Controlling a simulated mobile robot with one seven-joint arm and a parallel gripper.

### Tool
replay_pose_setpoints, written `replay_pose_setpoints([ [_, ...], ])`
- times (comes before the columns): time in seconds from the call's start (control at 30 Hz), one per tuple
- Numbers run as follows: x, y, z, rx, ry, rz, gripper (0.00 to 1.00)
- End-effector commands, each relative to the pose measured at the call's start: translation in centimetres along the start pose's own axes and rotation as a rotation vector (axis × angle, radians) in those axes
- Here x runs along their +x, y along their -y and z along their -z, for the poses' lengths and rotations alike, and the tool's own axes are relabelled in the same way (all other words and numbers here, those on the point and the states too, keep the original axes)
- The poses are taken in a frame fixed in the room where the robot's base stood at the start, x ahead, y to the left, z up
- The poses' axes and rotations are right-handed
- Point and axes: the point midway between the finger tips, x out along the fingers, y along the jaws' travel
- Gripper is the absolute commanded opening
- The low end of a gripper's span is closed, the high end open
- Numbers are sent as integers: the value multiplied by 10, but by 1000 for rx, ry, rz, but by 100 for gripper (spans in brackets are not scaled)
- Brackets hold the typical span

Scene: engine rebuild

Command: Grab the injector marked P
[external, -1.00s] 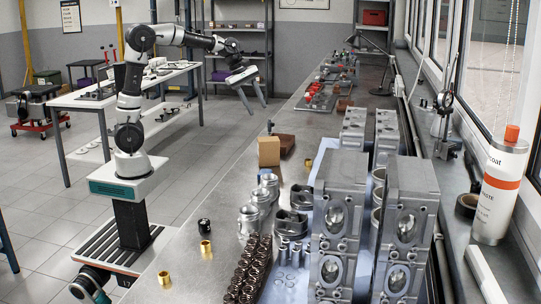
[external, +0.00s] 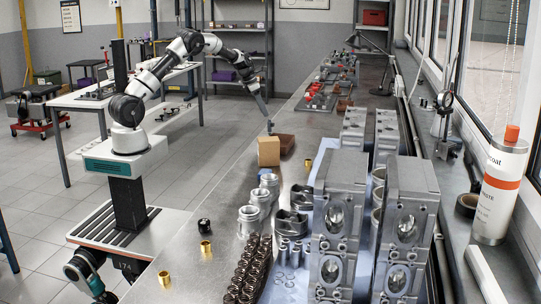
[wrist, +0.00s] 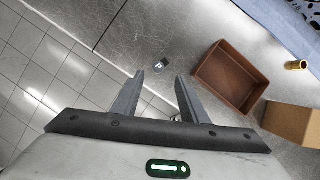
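The injector marked P (wrist: 159,65) is a small dark and silver piece with a pale P on its top. It lies on the grey metal bench (wrist: 165,40), near the bench's edge. It also shows, very small, in the external view (external: 270,127), just below my fingertips. My gripper (wrist: 160,76) is open and empty. Its two fingers point at the injector, which appears just beyond and between the tips in the wrist view. My gripper (external: 265,114) hangs fingers down over the bench edge in the external view. The exact height gap cannot be told.
A brown open tray (wrist: 207,82) stands right of the injector, with a cardboard box (wrist: 295,122) beside it. A brass ring (wrist: 296,65) lies farther right. Engine blocks (external: 341,205), springs (external: 248,268) and pistons (external: 250,222) crowd the near bench. Floor lies left of the edge.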

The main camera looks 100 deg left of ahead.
Motion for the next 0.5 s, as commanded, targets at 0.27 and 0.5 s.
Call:
replay_pose_setpoints([
  [0.27, 30, 0, 0, 1, 1, -1, 40],
  [0.5, 60, -4, 4, 0, -2, 0, 40],
])
